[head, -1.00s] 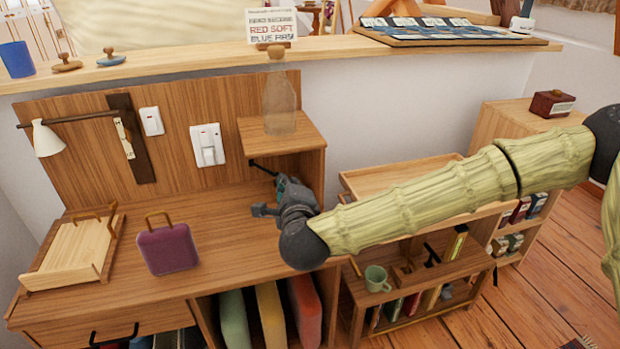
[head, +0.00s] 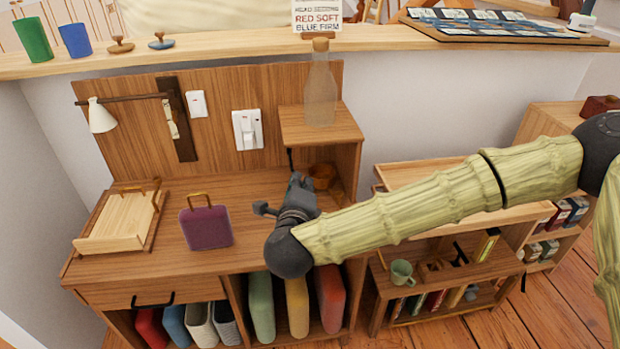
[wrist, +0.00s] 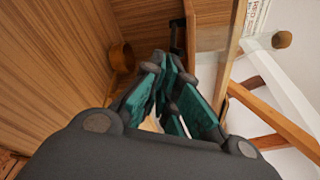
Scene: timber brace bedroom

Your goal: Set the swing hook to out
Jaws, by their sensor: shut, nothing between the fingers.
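A slim black hook (head: 290,159) sits under the left edge of the small raised shelf (head: 300,124), at the back of the desk. In the head view it looks like a short, nearly upright bar. In the wrist view a black piece (wrist: 177,36) on the shelf edge, likely the same hook, lies just beyond my fingertips. My gripper (head: 298,179) is just below the hook; whether they touch I cannot tell. In the wrist view its teal fingers (wrist: 166,62) are together and hold nothing. Part of the hook may be hidden behind the fingers.
An orange-brown pot (head: 323,171) stands under the shelf, right beside my gripper. A bottle (head: 320,90) stands on top of the shelf. A purple bag (head: 206,228) and a wooden tray (head: 82,243) are on the desk to the left. The desk between bag and gripper is clear.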

